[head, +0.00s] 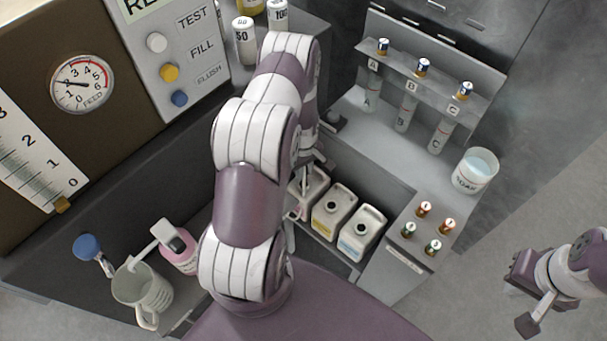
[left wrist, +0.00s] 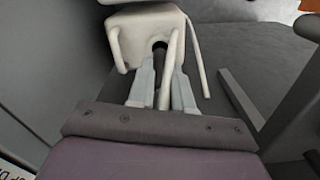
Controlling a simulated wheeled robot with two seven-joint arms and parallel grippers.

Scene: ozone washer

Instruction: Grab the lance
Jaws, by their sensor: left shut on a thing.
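In the left wrist view, my left gripper (left wrist: 163,72) has its two grey fingers closed on a thin dark rod that looks like the lance (left wrist: 162,92). The fingertips are at a white jug (left wrist: 122,38) with a dark round opening. A pale tube (left wrist: 178,42) runs down beside the opening and partly covers the view of the fingers. In the head view, my left arm hides most of that gripper, and the white jug (head: 313,184) shows just right of the arm. My right gripper (head: 533,298) is far right, away from the jugs; its fingers are unclear.
Two more jugs, one yellow-labelled (head: 332,212) and one blue-labelled (head: 361,234), stand close beside the white jug. A ledge with several small capped vials (head: 424,210) is to their right.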

